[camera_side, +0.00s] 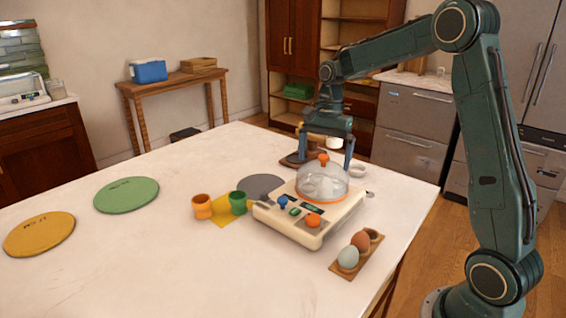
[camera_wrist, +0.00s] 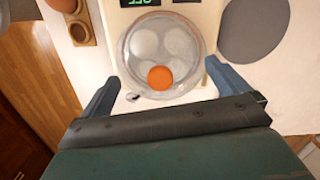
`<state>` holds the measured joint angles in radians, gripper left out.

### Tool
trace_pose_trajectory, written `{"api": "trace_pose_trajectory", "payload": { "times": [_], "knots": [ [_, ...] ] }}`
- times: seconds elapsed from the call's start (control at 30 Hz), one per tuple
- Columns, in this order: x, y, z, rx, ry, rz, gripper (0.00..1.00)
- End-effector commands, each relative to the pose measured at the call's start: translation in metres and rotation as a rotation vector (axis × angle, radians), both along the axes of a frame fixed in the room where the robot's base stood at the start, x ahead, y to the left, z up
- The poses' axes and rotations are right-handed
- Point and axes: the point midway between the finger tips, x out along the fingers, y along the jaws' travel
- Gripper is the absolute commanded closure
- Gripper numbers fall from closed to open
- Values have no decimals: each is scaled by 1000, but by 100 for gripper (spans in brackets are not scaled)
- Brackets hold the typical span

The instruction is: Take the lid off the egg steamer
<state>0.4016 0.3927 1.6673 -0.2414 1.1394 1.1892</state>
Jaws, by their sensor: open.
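The egg steamer (camera_side: 308,222) is a cream appliance near the table's right side, with blue, green and orange controls on its front. A clear domed lid (camera_side: 324,184) with an orange knob (camera_side: 323,158) sits on it. In the wrist view the lid (camera_wrist: 145,45) is seen from above, its orange knob (camera_wrist: 160,77) nearest my gripper, with several pale round shapes under it. My gripper (camera_side: 326,155) is open above and just behind the lid. In the wrist view its fingers (camera_wrist: 160,85) stand either side of the lid's near part, apart from the knob.
A wooden egg holder (camera_side: 346,268) with two eggs sits in front, right of the steamer. A grey disc (camera_side: 262,186), green cup (camera_side: 238,203) and orange cup (camera_side: 202,207) lie left. Green (camera_side: 126,195) and yellow (camera_side: 39,234) discs lie further left. The front left tabletop is clear.

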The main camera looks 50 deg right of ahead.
Motion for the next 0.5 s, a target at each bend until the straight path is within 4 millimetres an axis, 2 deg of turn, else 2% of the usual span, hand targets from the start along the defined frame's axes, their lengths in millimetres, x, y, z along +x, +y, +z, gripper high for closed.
{"api": "trace_pose_trajectory", "payload": {
  "times": [0.13, 0.5],
  "knots": [
    [0, 1, -9, 0, 1, 1, 0],
    [0, 1, -9, -1, 0, 0, 0]
  ]
}}
